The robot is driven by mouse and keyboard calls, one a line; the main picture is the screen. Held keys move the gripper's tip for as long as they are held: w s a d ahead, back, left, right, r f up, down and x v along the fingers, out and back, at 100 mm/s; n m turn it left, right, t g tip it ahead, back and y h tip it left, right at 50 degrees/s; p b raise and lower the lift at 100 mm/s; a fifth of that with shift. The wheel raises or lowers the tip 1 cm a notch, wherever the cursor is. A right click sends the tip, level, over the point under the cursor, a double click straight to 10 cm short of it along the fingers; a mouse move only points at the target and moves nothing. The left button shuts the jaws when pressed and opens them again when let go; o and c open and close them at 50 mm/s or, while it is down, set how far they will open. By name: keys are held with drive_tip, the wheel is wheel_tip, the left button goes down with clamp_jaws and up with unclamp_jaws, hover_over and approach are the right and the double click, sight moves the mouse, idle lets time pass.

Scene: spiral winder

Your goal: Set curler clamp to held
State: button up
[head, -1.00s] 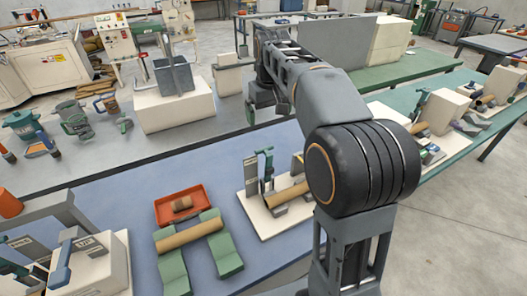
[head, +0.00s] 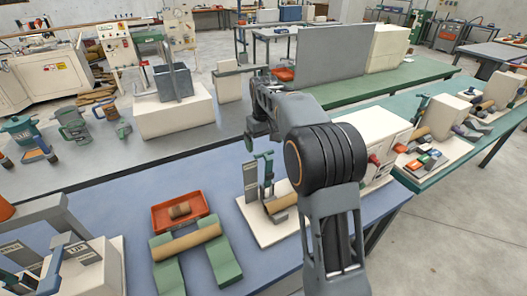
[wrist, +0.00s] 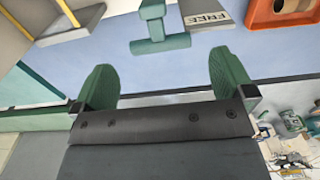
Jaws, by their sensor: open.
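The curler clamp (head: 266,172) is a green upright lever with a crossbar on top. It stands on a cream base plate (head: 250,225) beside a tan roll (head: 281,204). In the wrist view the green T-shaped handle (wrist: 160,42) is top centre, beyond my fingers, next to a grey plate reading "FREE" (wrist: 208,17). My gripper (wrist: 163,82) is open, with two green fingers spread and nothing between them. In the head view my gripper (head: 249,140) hangs above and behind the clamp, slightly left, apart from it. The lower clamp is hidden in the wrist view.
An orange tray (head: 160,220) with a small roll and green blocks (head: 223,265) bearing a tan roll stand left of the clamp. A grey labelled plate (head: 250,182) stands close on its left. A cream box with red knobs (head: 385,135) is to the right.

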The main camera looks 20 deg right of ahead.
sight(266, 171)
drive_tip(key=shift+f, duration=2)
drive_tip(key=shift+c, duration=0.3)
drive_tip(key=c, duration=1.2)
